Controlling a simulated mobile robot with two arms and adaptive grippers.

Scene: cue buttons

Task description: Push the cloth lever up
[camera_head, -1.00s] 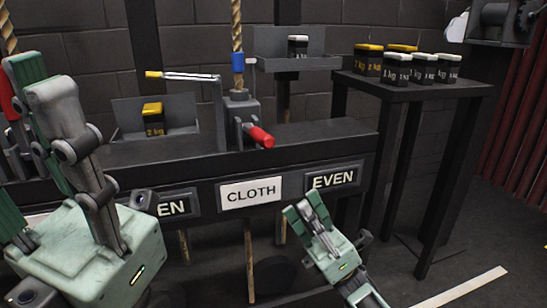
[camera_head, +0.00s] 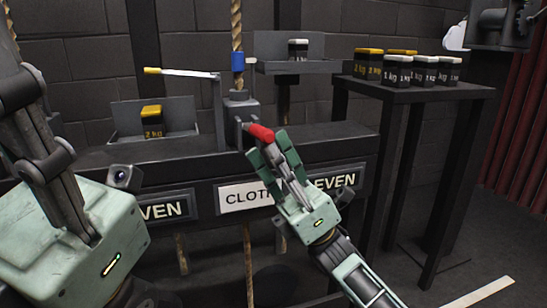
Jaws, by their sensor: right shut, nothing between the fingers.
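The cloth lever has a red handle (camera_head: 261,132) that points out toward me, above the white CLOTH sign (camera_head: 236,197). My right gripper (camera_head: 268,150) is shut and empty, with its fingertips just below the red handle; I cannot tell whether they touch it. The gripper hides the right part of the CLOTH sign. My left gripper (camera_head: 35,130) is large at the left edge, its fingers partly cut off by the frame, and I cannot tell whether it is open.
EVEN signs (camera_head: 334,182) flank the CLOTH sign. A tray with a yellow-topped 2 kg weight (camera_head: 152,121) is at the left, and a raised tray with a white-topped weight (camera_head: 298,48) is behind. A side table (camera_head: 420,92) holds several weights. A rope (camera_head: 236,22) hangs above the lever.

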